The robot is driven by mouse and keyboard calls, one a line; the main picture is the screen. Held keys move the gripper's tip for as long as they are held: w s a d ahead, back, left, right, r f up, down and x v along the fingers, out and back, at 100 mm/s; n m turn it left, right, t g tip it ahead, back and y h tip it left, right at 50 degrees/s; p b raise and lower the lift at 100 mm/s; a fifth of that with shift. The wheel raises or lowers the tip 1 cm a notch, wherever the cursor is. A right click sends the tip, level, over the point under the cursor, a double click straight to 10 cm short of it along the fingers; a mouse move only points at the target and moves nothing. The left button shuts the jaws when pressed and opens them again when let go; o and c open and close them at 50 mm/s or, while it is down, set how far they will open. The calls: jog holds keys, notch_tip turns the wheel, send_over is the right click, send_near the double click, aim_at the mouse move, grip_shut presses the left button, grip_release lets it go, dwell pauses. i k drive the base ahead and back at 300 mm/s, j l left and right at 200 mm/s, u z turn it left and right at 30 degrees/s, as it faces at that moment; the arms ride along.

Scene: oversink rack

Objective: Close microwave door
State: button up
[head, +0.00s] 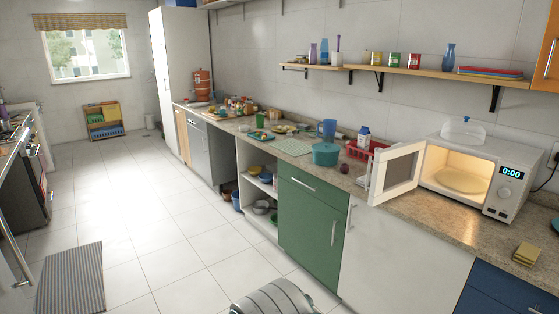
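The white microwave (511,165) stands on the speckled countertop at the right of the head view. Its door (399,172) is swung wide open to the left, hinged on the microwave's left side, and reaches out past the counter's front edge. The cavity is lit warm inside, and a round turntable plate (460,181) lies in it with nothing on it. The display reads 0:00. My gripper is not in view.
A red rack (360,152) and teal pot (326,154) stand left of the door. Yellow sponges (526,253) lie right of the microwave, near the front edge. The tiled floor (165,230) before the cabinets is largely clear.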

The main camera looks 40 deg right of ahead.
aim_at(397, 169)
jog(key=i, duration=1.45)
jog(key=i+j+z, duration=0.2)
jog(key=i, duration=0.4)
jog(key=i+z, duration=0.15)
jog(key=i, duration=0.5)
jog(key=z, duration=3.05)
jog(key=i+j+z, duration=0.1)
jog(key=i, duration=0.25)
jog(key=i+j, duration=0.2)
jog(key=i, duration=0.15)
jog(key=z, duration=0.05)
